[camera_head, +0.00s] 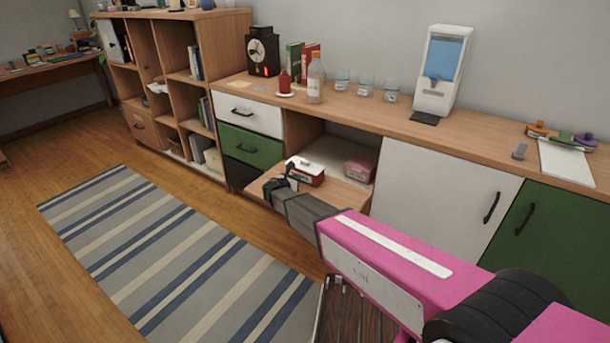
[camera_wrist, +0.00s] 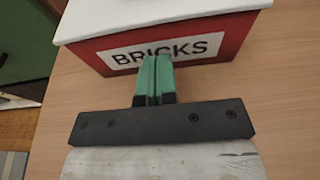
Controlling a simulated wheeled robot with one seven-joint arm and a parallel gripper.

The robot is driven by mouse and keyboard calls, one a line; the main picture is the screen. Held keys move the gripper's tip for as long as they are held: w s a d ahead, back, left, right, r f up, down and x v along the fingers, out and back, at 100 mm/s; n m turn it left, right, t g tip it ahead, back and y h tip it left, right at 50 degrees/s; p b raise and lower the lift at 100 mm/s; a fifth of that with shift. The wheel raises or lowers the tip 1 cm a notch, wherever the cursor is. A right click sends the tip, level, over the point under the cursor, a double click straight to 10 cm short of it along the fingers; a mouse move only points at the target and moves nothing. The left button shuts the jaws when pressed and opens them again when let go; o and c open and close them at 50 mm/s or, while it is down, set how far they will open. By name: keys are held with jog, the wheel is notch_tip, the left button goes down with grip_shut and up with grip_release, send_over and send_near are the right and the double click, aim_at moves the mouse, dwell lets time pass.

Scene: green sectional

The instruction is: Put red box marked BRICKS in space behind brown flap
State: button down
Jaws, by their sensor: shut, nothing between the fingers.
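The red box marked BRICKS (camera_wrist: 210,47), with a white lid, stands on the lowered brown flap (camera_wrist: 285,95). In the head view the red box (camera_head: 306,172) is on the inner part of the flap (camera_head: 318,198), in front of the open space (camera_head: 335,151). My gripper (camera_wrist: 155,60) is shut and empty, with its green fingertips right at the lettered front face of the box. I cannot tell whether they touch it. In the head view my gripper (camera_head: 278,185) is at the near left side of the box.
A pink box (camera_head: 360,169) stands inside the space at the right. White and green drawers (camera_head: 250,146) are left of the space, and a white door (camera_head: 440,195) is right of it. Bottles and glasses stand on the top. A striped rug (camera_head: 180,245) lies on the floor.

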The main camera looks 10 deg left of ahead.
jog(key=shift+w+d, duration=0.1)
jog(key=shift+w, duration=0.2)
jog(key=shift+w+r+x, duration=0.2)
jog(key=shift+r+x, duration=0.55)
jog(key=shift+x, duration=2.3)
jog(key=shift+w+r+x, duration=0.15)
jog(key=shift+r+x, duration=0.55)
jog(key=shift+x, duration=2.35)
jog(key=shift+w+r+x, duration=0.2)
jog(key=shift+r+x, duration=0.55)
jog(key=shift+x, duration=2.3)
jog(key=shift+d, duration=0.1)
jog(key=shift+s+f+v, duration=0.25)
jog(key=shift+f+v, duration=0.7)
jog(key=shift+v, duration=2.95)
jog(key=shift+s+f+v, duration=0.2)
jog(key=shift+f+v, duration=0.7)
jog(key=shift+v, duration=2.95)
jog(key=shift+s+f+v, duration=0.25)
jog(key=shift+f+v, duration=0.7)
jog(key=shift+v, duration=2.95)
